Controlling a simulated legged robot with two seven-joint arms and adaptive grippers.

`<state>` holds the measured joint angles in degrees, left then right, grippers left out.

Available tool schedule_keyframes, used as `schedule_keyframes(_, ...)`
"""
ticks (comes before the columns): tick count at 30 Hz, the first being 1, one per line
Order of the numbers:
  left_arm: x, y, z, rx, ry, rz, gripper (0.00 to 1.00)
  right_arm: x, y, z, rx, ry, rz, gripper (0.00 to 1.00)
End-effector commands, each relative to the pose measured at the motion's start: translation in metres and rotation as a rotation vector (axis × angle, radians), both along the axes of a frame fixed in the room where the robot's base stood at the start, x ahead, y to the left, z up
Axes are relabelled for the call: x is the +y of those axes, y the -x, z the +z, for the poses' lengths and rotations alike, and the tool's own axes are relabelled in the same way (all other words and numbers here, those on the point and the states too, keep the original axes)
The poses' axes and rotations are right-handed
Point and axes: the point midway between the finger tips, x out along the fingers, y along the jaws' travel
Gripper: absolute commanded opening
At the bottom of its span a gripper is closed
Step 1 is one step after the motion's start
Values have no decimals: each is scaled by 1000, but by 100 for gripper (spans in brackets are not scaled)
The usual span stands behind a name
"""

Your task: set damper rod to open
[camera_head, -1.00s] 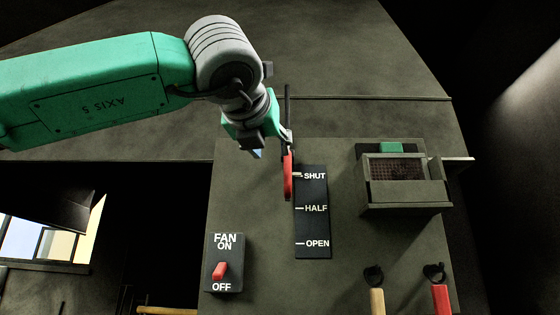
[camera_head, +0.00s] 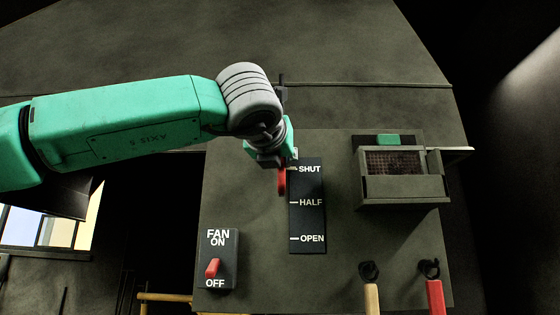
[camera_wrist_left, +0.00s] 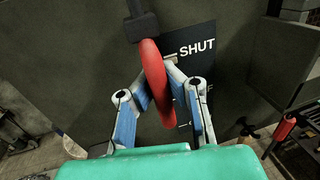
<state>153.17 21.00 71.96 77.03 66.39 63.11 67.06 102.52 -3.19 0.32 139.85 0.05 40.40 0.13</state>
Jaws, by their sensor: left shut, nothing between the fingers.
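The damper rod's red handle (camera_head: 282,182) hangs upright beside the SHUT mark of the black label plate (camera_head: 308,222), which reads SHUT, HALF and OPEN from top to bottom. My left gripper (camera_head: 285,161) is at the handle's upper part and hides some of the handle and most of the dark rod above it. In the left wrist view, the red handle (camera_wrist_left: 154,70) crosses in front of the fingers of my left gripper (camera_wrist_left: 163,88). The fingers are shut with nothing held between them. I cannot tell whether they touch the handle. My right gripper is not in view.
A fan switch box (camera_head: 217,262) with a red lever is at lower left. A metal box with a mesh window (camera_head: 393,162) juts out at right. Two tools with tan (camera_head: 372,298) and red (camera_head: 435,296) handles hang below it.

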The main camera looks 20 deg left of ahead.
Motion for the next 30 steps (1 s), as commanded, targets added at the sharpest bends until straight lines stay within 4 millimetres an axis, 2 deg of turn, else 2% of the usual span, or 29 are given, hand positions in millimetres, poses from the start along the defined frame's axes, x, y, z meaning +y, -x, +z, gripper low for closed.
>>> schedule_keyframes(7, 6, 2, 3, -6, 7, 5, 0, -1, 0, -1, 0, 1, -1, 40)
schedule_keyframes(11, 5, 4, -3, -7, 5, 3, 0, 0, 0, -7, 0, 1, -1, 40)
schedule_keyframes(17, 6, 5, -32, -6, 5, 5, 0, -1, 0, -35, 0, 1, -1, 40)
schedule_keyframes(30, 4, 5, -109, -3, 4, 4, 0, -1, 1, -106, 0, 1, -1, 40)
